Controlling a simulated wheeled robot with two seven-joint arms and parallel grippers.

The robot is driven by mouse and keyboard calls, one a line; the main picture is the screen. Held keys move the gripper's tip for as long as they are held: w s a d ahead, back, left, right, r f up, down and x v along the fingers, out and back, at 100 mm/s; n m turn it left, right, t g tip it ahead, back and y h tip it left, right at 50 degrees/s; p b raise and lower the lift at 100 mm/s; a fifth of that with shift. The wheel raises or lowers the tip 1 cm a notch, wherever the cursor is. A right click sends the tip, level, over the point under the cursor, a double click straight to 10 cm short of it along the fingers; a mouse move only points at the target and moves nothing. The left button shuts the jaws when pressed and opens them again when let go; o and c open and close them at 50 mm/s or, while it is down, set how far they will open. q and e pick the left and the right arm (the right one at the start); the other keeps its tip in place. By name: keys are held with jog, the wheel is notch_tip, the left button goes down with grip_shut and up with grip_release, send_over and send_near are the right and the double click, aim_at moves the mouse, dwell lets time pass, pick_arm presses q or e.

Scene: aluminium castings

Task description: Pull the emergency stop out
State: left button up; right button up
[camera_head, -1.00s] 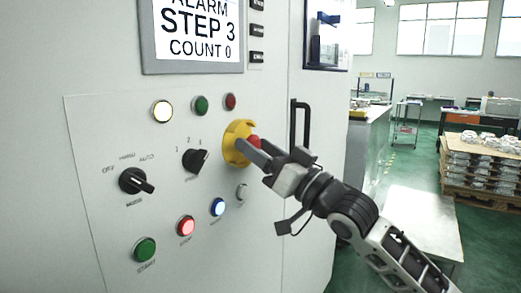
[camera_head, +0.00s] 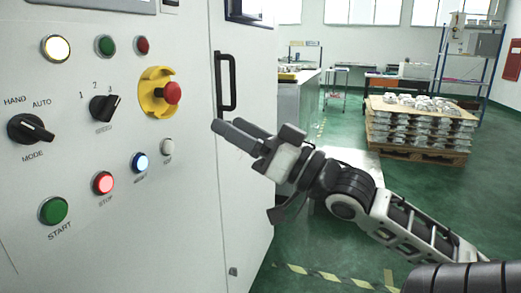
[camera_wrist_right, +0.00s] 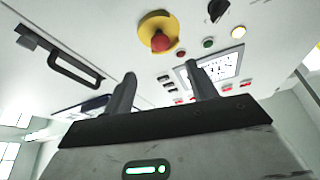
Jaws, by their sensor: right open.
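The emergency stop is a red mushroom button (camera_head: 173,92) in a yellow collar (camera_head: 153,99) on the light grey control panel. In the right wrist view the red button (camera_wrist_right: 161,42) shows beyond the fingers, with its yellow collar (camera_wrist_right: 158,24) around it. My right gripper (camera_head: 228,128) is open and empty. In the head view it lies below and right of the button, apart from it. Its two fingers (camera_wrist_right: 160,88) stand apart in the right wrist view with nothing between them. My left gripper is not in view.
A black door handle (camera_head: 226,82) stands right of the button. A mode knob (camera_head: 31,129), a speed knob (camera_head: 104,107) and several lit buttons share the panel. A pallet of castings (camera_head: 420,125) stands on the green floor behind. The space in front of the panel is clear.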

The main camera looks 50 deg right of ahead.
jog(key=shift+v, duration=1.95)
notch_tip(320, 180, down, 27)
jog(key=m+g+h, duration=0.2)
jog(key=g+h, duration=0.4)
jog(key=s+a+f+n+g+y, duration=0.1)
jog(key=s+a+f+g, duration=0.1)
jog(key=a+f, duration=0.5)
jog(key=s+a+f+n+g+y+p, duration=0.1)
jog(key=a+f, duration=0.6)
jog(key=a, duration=0.7)
jog(key=shift+s+f+n+g+y, duration=0.2)
jog(key=shift+s+n+g+y, duration=0.2)
jog(key=shift+s+n+g, duration=0.35)
